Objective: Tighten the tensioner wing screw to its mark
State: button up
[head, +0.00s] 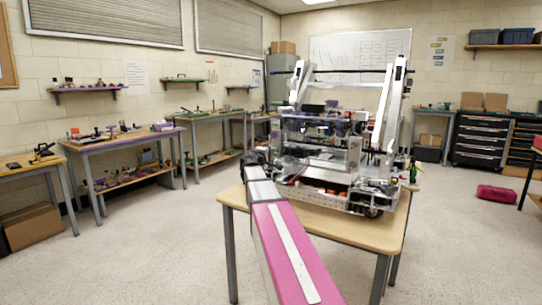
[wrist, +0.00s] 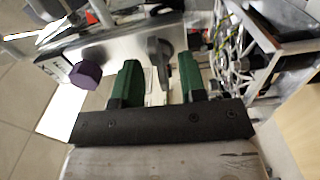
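In the wrist view, a grey wing-shaped part (wrist: 158,52), which looks like the wing screw, stands on a silver plate (wrist: 120,52). It lies between and a little beyond the tips of my gripper's (wrist: 159,72) two green fingers. The fingers are apart, with a clear gap on both sides of the grey part, and I see no contact. A dark purple knob (wrist: 86,74) sits on the same plate to the left. I cannot make out the mark. In the head view, my gripper (head: 254,160) is small and dark at the machine's left side; its fingers are unclear.
The silver machine (head: 330,165) stands on a wooden table (head: 320,222). Wires (wrist: 228,50) and a metal frame are close right of the fingers in the wrist view. Workbenches line the left wall. A pink bag (head: 497,193) lies on the floor at right; open floor surrounds the table.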

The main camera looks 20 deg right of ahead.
jog(key=v, duration=0.6)
jog(key=shift+s+a, duration=0.2)
jog(key=shift+s, duration=0.05)
jog(key=s+a+f+m+g+y, duration=0.1)
jog(key=s+f+g+y, duration=0.15)
jog(key=f, duration=0.55)
jog(key=s+a+f+m+g+y, duration=0.1)
jog(key=s+f, duration=0.3)
jog(key=f, duration=0.3)
jog(key=s+a+f+m+g+y, duration=0.1)
jog(key=s+a+f+g+y, duration=0.1)
jog(key=s+a+f, duration=0.3)
jog(key=s+a+f+m+g+y, duration=0.2)
jog(key=s+a+f+y, duration=0.3)
jog(key=s+f, duration=0.5)
jog(key=s+a+f+m+g+y, duration=0.2)
jog(key=s+a+f, duration=0.3)
jog(key=s+f, duration=0.3)
notch_tip(320, 180, down, 4)
jog(key=shift+a+r+g+y, duration=0.25)
jog(key=shift+a+g+y, duration=0.15)
jog(key=shift+g+y, duration=0.4)
